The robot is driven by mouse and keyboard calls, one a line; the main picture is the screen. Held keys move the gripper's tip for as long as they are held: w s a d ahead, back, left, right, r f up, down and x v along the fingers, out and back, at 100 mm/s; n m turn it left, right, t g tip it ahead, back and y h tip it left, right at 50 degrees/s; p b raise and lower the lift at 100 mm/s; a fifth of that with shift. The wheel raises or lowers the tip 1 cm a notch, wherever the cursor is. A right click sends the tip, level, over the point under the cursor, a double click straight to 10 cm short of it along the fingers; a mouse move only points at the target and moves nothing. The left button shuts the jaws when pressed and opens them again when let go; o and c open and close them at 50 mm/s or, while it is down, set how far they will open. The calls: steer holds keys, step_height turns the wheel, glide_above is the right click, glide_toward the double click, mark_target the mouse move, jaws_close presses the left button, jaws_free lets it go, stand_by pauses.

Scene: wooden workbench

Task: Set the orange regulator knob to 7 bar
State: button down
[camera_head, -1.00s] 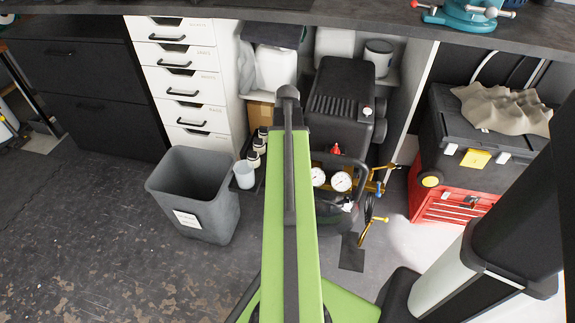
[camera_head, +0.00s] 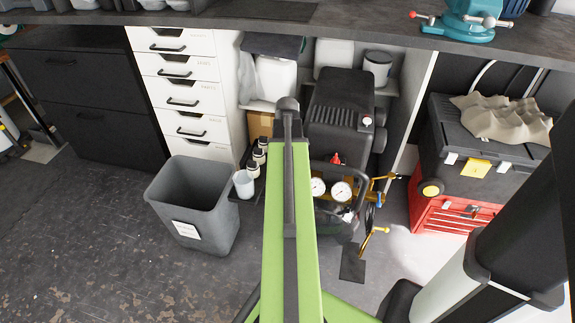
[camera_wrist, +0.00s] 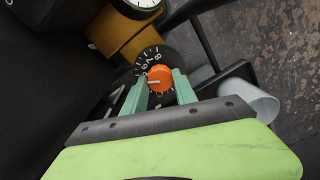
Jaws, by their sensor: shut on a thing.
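The orange regulator knob (camera_wrist: 160,78) sits in the middle of a black dial (camera_wrist: 171,57) with white numbers in the wrist view. I can make out 6, 7 and 8 on the dial's upper left. A white pointer line on the knob points left, below those numbers; its exact value is too small to read. My gripper (camera_wrist: 160,75) has its two green fingers on either side of the knob and is shut on it. In the head view my arm covers the knob. The compressor (camera_head: 339,110) shows beside my arm, with two white gauges (camera_head: 341,191) at its front.
A gauge (camera_wrist: 143,3) lies just above the dial. A grey bin (camera_head: 196,205) and a white cup (camera_head: 243,184) stand left of my arm. Yellow clamps (camera_head: 376,228) and a red toolbox (camera_head: 448,216) are to the right. The bench edge (camera_head: 240,23) runs overhead.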

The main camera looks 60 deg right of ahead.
steer(key=shift+m, duration=0.4)
steer(key=m, duration=0.4)
steer(key=shift+m, duration=0.4)
steer(key=m, duration=0.5)
steer(key=shift+m, duration=0.4)
steer(key=c, duration=1)
jaws_free()
